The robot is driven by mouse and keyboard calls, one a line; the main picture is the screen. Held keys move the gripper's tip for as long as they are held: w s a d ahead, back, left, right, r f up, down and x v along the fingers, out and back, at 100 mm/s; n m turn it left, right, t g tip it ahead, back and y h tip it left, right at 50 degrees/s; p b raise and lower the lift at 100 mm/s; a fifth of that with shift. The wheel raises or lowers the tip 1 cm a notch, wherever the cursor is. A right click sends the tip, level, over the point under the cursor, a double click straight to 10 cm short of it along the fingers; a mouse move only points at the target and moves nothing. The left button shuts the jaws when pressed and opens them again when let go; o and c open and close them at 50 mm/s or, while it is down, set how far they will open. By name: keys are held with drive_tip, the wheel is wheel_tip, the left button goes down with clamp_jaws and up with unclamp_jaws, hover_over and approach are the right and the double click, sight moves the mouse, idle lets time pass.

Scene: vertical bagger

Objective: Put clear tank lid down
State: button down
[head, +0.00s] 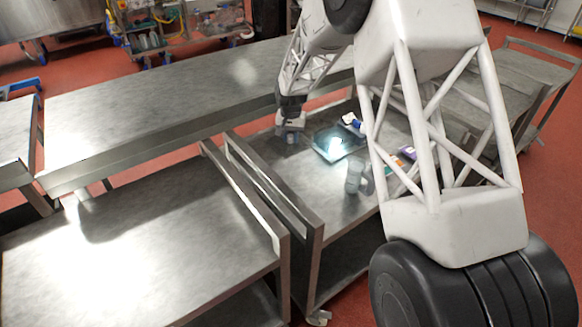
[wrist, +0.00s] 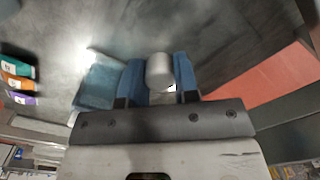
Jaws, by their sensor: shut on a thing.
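My gripper (head: 291,121) hangs low over the far left part of the metal cart in the head view. A bluish see-through shape, likely the tank, shows left of the fingers (wrist: 97,86).
A grey bottle (head: 354,176) stands in front of the tank. Small green (wrist: 21,71), orange (wrist: 14,83) and purple-labelled (wrist: 20,98) items lie at the left in the wrist view. The cart's raised rail (head: 262,190) borders its left side. A long metal table (head: 170,105) runs behind.

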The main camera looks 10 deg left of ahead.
drive_tip(key=shift+f, duration=3.1)
drive_tip(key=shift+f, duration=0.1)
drive_tip(key=shift+f, duration=1.8)
drive_tip(key=c, duration=0.9)
unclamp_jaws()
drive_tip(key=shift+f, duration=0.15)
drive_tip(key=shift+o, duration=0.2)
wheel_tip(320, 180, up, 12)
drive_tip(key=shift+r, duration=0.15)
